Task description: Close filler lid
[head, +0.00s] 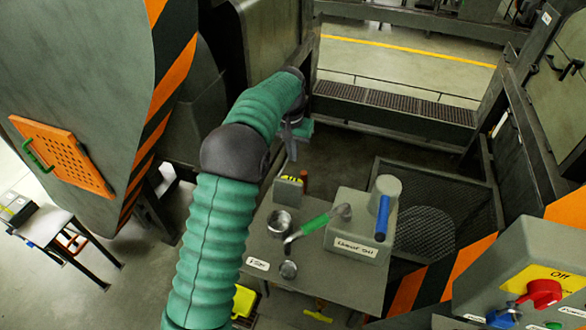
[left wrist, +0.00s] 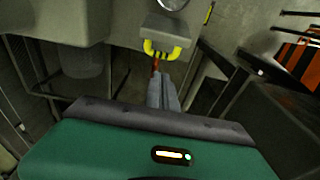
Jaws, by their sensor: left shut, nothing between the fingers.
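My left arm in its green sleeve crosses the head view, and its gripper (head: 290,145) hangs past the far edge of the small table. In the left wrist view the grey fingers (left wrist: 162,92) are together and empty, pointing toward a grey block with a yellow handle (left wrist: 165,50). My right gripper is not in view.
A control box with a red knob (head: 541,292) is at right. A large machine (head: 90,70) stands at left.

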